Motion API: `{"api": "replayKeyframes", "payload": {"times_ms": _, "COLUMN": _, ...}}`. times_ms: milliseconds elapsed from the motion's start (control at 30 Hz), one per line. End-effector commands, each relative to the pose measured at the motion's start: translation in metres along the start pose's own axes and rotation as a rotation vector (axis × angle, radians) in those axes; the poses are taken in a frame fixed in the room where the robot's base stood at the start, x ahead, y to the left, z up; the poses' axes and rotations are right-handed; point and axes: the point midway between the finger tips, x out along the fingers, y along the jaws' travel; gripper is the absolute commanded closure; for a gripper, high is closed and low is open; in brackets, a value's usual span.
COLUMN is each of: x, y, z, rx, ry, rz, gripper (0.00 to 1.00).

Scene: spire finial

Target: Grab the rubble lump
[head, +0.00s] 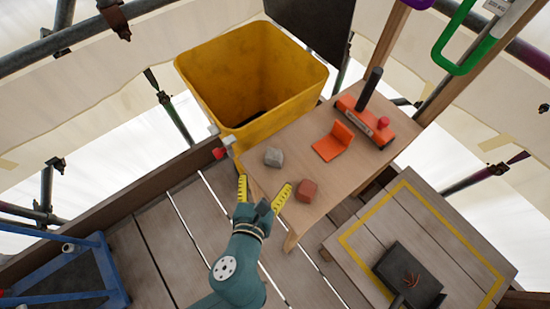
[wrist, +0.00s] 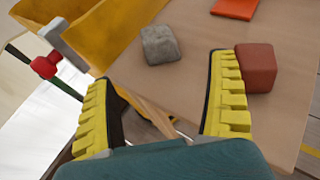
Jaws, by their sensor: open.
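A grey rubble lump (head: 273,157) lies on the wooden bench top near its left edge. In the wrist view the lump (wrist: 160,44) is ahead of the fingertips, in the gap between them and nearer the right finger. My gripper (head: 263,189) is open and empty, with its yellow ribbed fingers spread at the bench's near edge, short of the lump. A reddish-brown block (head: 306,190) sits just right of the right finger. In the wrist view this block (wrist: 256,68) appears against or very close to that finger's outer side. I cannot tell whether they touch.
A large yellow bin (head: 240,125) stands behind and left of the bench (head: 335,180). A red-knobbed clamp (head: 219,153) is at its near corner. An orange angled piece (head: 334,141) and an orange tool (head: 365,122) lie farther back on the bench.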

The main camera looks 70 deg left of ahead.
Motion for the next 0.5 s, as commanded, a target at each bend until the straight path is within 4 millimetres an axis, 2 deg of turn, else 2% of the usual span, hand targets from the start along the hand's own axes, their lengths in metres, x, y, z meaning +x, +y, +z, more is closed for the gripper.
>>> {"api": "replayKeyframes", "payload": {"times_ms": 33, "x": 0.015, "y": 0.001, "z": -0.002, "rx": -0.006, "ry": -0.004, "rz": 0.006, "gripper": 0.1}}
{"api": "replayKeyframes", "payload": {"times_ms": 133, "x": 0.037, "y": 0.001, "z": -0.001, "rx": -0.006, "ry": -0.007, "rz": 0.004, "gripper": 0.1}}
{"api": "replayKeyframes", "payload": {"times_ms": 367, "x": 0.065, "y": 0.0, "z": -0.002, "rx": -0.001, "ry": -0.004, "rz": 0.0, "gripper": 0.1}}
{"api": "replayKeyframes", "payload": {"times_ms": 500, "x": 0.091, "y": 0.003, "z": -0.008, "rx": -0.002, "ry": -0.007, "rz": 0.001, "gripper": 0.1}}
